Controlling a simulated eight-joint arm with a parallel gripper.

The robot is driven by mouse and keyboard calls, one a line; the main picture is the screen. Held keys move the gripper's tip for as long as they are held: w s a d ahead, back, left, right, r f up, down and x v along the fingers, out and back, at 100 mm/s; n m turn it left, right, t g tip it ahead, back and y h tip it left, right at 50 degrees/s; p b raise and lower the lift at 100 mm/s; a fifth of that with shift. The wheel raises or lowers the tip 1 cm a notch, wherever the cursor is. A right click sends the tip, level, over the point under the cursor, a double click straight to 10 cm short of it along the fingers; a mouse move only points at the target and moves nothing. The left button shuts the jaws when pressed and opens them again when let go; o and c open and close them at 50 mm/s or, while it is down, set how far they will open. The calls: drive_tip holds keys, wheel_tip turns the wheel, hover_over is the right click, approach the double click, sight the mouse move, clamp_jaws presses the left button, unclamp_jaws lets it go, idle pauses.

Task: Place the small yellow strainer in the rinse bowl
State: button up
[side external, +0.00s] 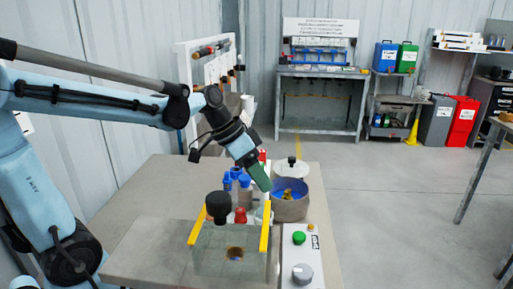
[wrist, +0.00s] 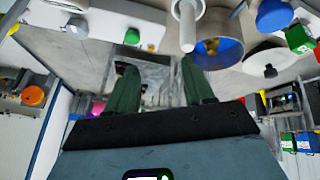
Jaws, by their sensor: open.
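A grey round bowl (side external: 290,211) with a blue inside stands on the table, just right of my gripper; it also shows at the top of the wrist view (wrist: 232,57). A small yellow-gold piece (side external: 289,193), which looks like the strainer, is inside the bowl and shows there in the wrist view (wrist: 211,45). My gripper (side external: 264,186) points down beside the bowl's left rim, above the tabletop items. In the wrist view its green fingers (wrist: 158,68) are apart, with nothing held between them. I cannot tell whether a finger touches the rim.
A clear tank (side external: 215,258) with yellow side bars stands in front, with a small brownish thing (side external: 235,253) in it. Several blue-capped bottles (side external: 233,178) stand left of the gripper. A white-lidded pot (side external: 291,168) is behind the bowl. A control box (side external: 302,257) is at front right.

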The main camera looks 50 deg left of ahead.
drive_tip(key=s+d+f+n+t+y, duration=0.1)
drive_tip(key=s+f+n+t+y, duration=0.1)
drive_tip(key=s, duration=0.6)
drive_tip(key=shift+n+t+y, duration=0.3)
drive_tip(key=shift+n+y, duration=0.5)
drive_tip(key=shift+y, duration=0.1)
